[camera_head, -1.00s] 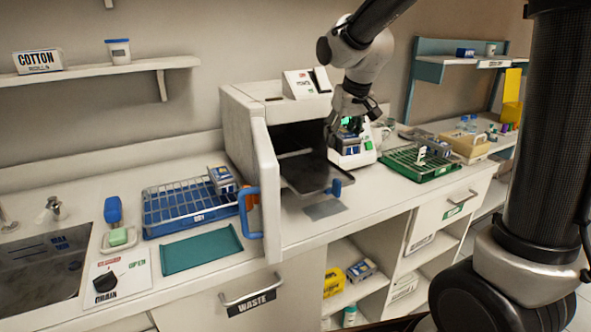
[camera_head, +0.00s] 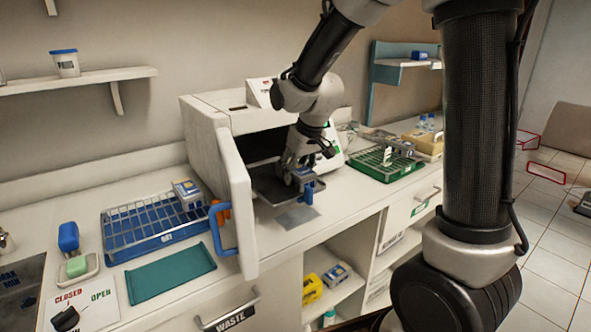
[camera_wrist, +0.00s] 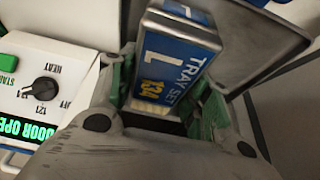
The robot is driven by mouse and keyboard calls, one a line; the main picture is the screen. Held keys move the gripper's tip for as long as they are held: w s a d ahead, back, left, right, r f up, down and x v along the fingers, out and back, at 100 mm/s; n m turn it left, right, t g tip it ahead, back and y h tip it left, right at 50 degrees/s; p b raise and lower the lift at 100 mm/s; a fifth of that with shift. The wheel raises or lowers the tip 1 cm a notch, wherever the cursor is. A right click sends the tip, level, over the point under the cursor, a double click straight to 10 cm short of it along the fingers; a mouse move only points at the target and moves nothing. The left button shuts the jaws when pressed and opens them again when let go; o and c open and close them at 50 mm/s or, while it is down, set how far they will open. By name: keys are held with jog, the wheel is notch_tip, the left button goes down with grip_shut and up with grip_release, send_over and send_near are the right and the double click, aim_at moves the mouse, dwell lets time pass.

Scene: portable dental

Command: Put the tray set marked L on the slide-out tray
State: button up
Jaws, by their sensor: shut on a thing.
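The tray set marked L (camera_wrist: 172,62) is a blue and grey block with white lettering and a "134" label. My gripper (camera_wrist: 165,105) is shut on it, with the green-padded fingers on either side of it in the wrist view. In the head view the tray set (camera_head: 304,178) is at my gripper (camera_head: 297,168), over the dark slide-out tray (camera_head: 266,188). The tray sticks out of the open white sterilizer. I cannot tell whether the tray set touches the tray.
The sterilizer's open door (camera_head: 233,195) with its blue and orange handle stands left of the tray. A blue wire rack (camera_head: 150,232) holds another tray set at the left. A green rack (camera_head: 385,165) is at the right. A teal mat (camera_head: 170,274) lies in front.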

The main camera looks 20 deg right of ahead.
jog(key=o, duration=0.9)
jog(key=shift+f, duration=0.1)
jog(key=shift+r, duration=0.2)
jog(key=v, duration=1.1)
jog(key=s+d+m, duration=0.1)
jog(key=s+d, duration=0.3)
jog(key=s, duration=0.3)
jog(key=s+d+m+h, duration=0.1)
jog(key=s+d, duration=0.3)
jog(key=s, duration=0.4)
jog(key=s+d+m, duration=0.1)
jog(key=s+d, duration=0.3)
jog(key=s, duration=0.4)
jog(key=shift+s+d+r+m, duration=0.1)
jog(key=shift+r+m, duration=0.2)
jog(key=shift+r, duration=0.1)
